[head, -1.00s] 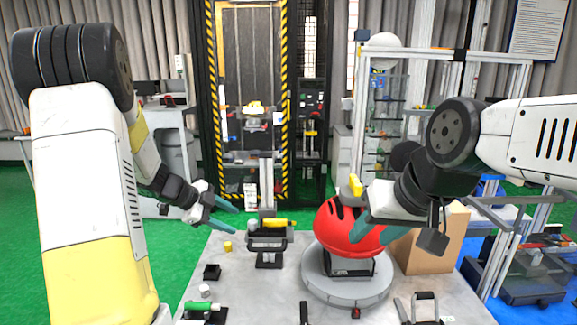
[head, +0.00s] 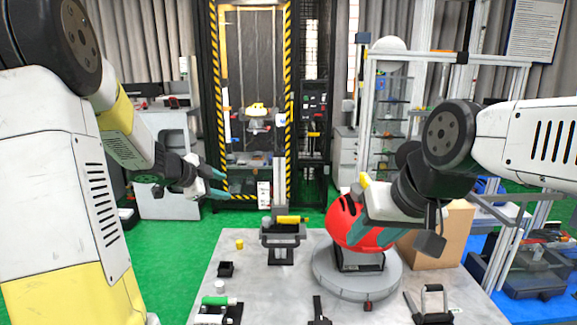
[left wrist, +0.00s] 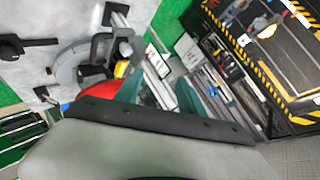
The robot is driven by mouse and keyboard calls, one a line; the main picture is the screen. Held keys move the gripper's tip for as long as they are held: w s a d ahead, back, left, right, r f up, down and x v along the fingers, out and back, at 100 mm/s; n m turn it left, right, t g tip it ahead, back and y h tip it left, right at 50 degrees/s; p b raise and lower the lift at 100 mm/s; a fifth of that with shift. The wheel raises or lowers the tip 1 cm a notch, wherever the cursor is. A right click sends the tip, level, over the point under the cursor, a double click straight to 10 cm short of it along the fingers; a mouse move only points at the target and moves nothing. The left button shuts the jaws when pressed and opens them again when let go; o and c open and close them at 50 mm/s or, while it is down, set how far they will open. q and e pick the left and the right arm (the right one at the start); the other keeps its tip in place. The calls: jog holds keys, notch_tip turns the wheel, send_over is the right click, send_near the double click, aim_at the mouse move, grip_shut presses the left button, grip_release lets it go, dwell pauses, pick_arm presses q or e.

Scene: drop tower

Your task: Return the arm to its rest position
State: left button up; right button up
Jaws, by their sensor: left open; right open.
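My left gripper (head: 216,183) is open and empty, with teal fingers, above the green floor left of the table's far edge. Its teal fingers also show in the left wrist view (left wrist: 160,92), spread apart with nothing between them. My right gripper (head: 370,237) is open in front of the red helmet (head: 344,221), and overlaps it in the head view. I cannot tell whether they touch. The helmet sits on a stand on a round grey turntable (head: 340,284). A yellow cylinder (head: 292,219) lies on a dark holder at the table's back.
The grey table (head: 262,300) carries a small yellow cylinder (head: 239,244), a black block (head: 226,269) and a green cylinder (head: 218,301). A cardboard box (head: 447,238) stands right of the helmet. The drop tower (head: 208,100) with striped edges stands behind. Green floor is open at left.

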pick_arm(q)
jog(key=s+a+r+n+t+y, duration=0.2)
jog(key=s+a+r+n+y, duration=0.35)
jog(key=s+r+n, duration=0.35)
jog(key=s+d+f+n+g, duration=0.1)
jog(key=s+d+n+g, duration=0.1)
jog(key=s, duration=0.5)
jog(key=s+d+f+n+g+h, duration=0.1)
jog(key=s+d+f+n, duration=0.1)
jog(key=s+d, duration=0.3)
jog(key=s+d+f+n+g+h, duration=0.1)
jog(key=s+d, duration=0.3)
jog(key=s, duration=0.5)
jog(key=shift+s+f+n+g, duration=0.15)
jog(key=shift+n+g, duration=0.65)
jog(key=shift+n, duration=0.1)
